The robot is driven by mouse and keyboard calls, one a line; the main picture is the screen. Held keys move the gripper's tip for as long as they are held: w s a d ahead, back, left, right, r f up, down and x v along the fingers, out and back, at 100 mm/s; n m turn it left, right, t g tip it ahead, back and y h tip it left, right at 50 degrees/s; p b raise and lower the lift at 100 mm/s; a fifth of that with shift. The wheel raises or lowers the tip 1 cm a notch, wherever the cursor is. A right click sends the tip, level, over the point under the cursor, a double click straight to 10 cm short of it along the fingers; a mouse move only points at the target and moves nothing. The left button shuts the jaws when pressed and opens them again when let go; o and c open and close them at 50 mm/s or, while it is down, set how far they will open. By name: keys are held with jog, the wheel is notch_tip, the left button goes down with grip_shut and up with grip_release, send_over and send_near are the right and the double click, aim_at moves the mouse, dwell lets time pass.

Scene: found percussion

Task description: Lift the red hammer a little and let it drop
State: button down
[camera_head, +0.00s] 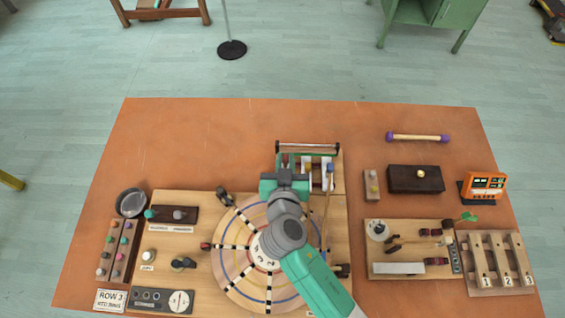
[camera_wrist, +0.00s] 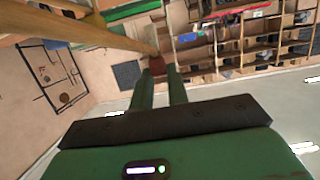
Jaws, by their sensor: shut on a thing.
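My gripper (camera_head: 285,178) is over the back of the wooden board, at a small rack of hammers (camera_head: 318,172). In the wrist view its two green fingers (camera_wrist: 158,85) are shut on a dark red piece, the red hammer (camera_wrist: 157,65), at their tips. A pale wooden shaft runs from near it to the upper left in that view. In the head view my gripper and arm hide most of the red hammer, so its height cannot be told.
A striped round disc (camera_head: 235,280) lies below my arm. A dark box (camera_head: 416,180) and a purple-ended stick (camera_head: 417,137) are to the right. The table's back left is clear.

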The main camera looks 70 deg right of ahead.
jog(key=c, duration=1.4)
grip_release()
jog(key=shift+f, duration=0.1)
jog(key=shift+o, duration=0.2)
jog(key=v, duration=0.8)
jog(key=shift+d, duration=0.1)
